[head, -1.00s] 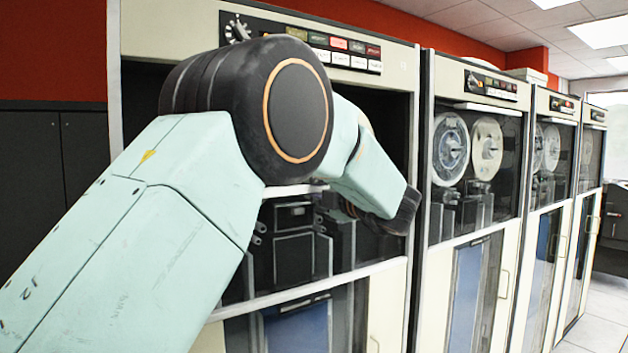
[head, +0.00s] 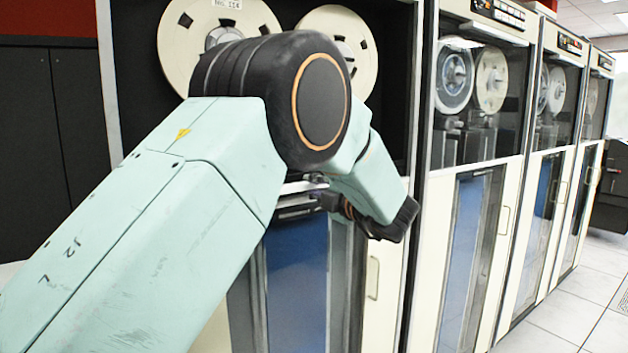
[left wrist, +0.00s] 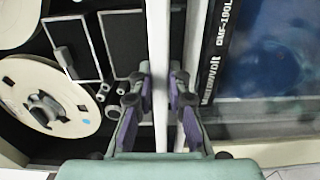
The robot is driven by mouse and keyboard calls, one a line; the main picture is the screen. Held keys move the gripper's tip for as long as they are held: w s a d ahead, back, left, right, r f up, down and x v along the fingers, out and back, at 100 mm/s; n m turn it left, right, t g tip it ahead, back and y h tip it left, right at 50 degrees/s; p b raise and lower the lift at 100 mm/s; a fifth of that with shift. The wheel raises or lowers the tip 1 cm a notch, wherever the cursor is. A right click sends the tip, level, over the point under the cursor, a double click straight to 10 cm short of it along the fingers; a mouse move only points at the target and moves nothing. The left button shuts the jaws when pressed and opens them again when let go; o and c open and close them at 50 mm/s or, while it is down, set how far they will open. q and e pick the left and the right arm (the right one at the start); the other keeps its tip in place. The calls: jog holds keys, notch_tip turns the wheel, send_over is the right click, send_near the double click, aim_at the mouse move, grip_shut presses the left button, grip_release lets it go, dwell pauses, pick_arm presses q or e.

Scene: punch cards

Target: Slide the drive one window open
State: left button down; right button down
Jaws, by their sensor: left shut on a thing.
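Drive one is the nearest tape cabinet, with its cream frame (head: 392,265) around it. Its window's pale top rail (head: 298,187) runs level, low in the tape bay, and two cream reels (head: 213,35) show uncovered above it. My left gripper (head: 345,204) is at this rail, partly hidden by my own arm. In the left wrist view the gripper (left wrist: 161,88) has one finger on each side of the pale rail (left wrist: 158,45) and is shut on it. My right gripper is not in view.
More tape cabinets (head: 470,215) stand in a row to the right, their upper windows closed over reels. A blue glazed lower door (head: 297,280) is under the rail. Free tiled floor (head: 555,330) lies at the lower right.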

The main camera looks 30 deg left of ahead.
pick_arm(q)
jog(key=shift+f, duration=0.65)
jog(key=c, duration=1.4)
grip_release()
jog(key=shift+d+r, duration=0.15)
jog(key=shift+d, duration=0.05)
jog(key=shift+o, duration=0.6)
jog(key=shift+a, duration=0.1)
jog(key=v, duration=0.7)
jog(key=shift+s, duration=0.1)
